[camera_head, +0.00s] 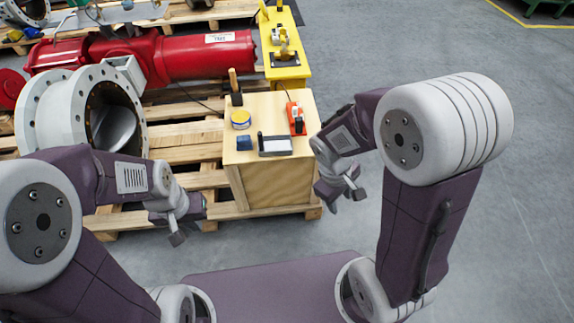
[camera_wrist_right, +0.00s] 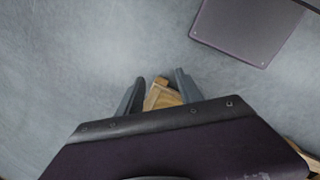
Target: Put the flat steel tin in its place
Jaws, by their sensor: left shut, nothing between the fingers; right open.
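A low round tin with a yellow top and dark rim (camera_head: 241,117), the likeliest flat steel tin, sits on the left side of the wooden box top (camera_head: 266,116). My left gripper (camera_head: 177,238) is shut and empty, pointing down in front of the pallet, left of the box. My right gripper (camera_head: 342,195) is open and empty, off the right side of the box and apart from the tin. In the right wrist view its two fingers (camera_wrist_right: 159,88) stand apart, with a wooden corner (camera_wrist_right: 163,97) visible beyond them. The tin is not visible in that view.
The box top also holds a dark-framed pale tray (camera_head: 275,145), a small blue block (camera_head: 244,143), a red device (camera_head: 296,118) and a black upright tool (camera_head: 235,88). Behind are a yellow stand (camera_head: 287,72) and red actuator (camera_head: 180,56). Floor (camera_head: 450,250) is clear at right.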

